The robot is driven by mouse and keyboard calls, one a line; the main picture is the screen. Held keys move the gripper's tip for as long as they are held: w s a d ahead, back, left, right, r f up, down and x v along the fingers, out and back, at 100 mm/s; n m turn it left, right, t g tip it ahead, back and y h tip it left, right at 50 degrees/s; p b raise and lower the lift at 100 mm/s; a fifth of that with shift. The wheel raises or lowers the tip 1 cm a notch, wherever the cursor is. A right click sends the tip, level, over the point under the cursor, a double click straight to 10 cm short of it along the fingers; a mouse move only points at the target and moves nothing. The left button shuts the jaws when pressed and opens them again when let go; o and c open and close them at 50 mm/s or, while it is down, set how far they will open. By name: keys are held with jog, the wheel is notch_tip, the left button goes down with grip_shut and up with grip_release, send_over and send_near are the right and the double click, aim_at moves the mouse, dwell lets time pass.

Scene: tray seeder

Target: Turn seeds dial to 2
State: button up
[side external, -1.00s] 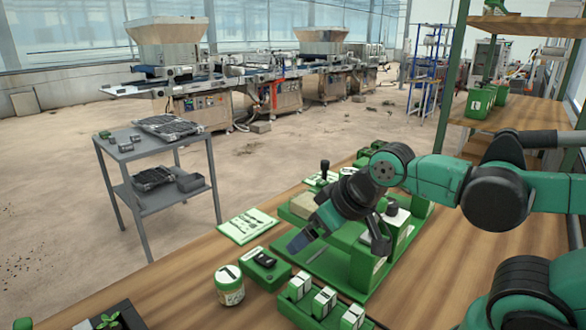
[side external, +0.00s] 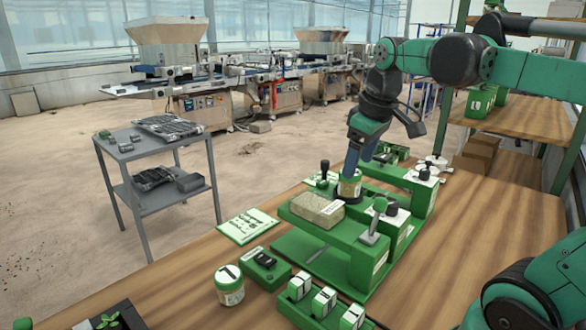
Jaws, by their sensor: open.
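The green tray seeder (side external: 300,255) stands on the wooden bench, with a beige block (side external: 318,209) on top. A black knob on a white plate (side external: 392,209) sits on its right housing. Another black knob (side external: 424,175) sits on a green housing farther back. I cannot tell which is the seeds dial, and no numbers are readable. My gripper (side external: 354,168) points down behind the beige block, open, with its fingertips close to a small green-topped jar (side external: 349,187). I cannot tell whether they touch the jar.
A second jar (side external: 229,285), a black-switched green box (side external: 265,265) and a green holder (side external: 320,303) are in front.

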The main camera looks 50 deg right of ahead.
aim_at(393, 203)
jog(key=s+d+f+g, duration=0.1)
jog(key=d, duration=0.2)
jog(key=s+d+f+g, duration=0.1)
jog(key=d+f, duration=0.1)
jog(key=d, duration=0.1)
jog(key=s+d+f+g+y, duration=0.1)
jog(key=d, duration=0.2)
jog(key=shift+s+f, duration=0.15)
jog(key=shift+s, duration=0.05)
jog(key=shift+f, duration=3.45)
grip_shut()
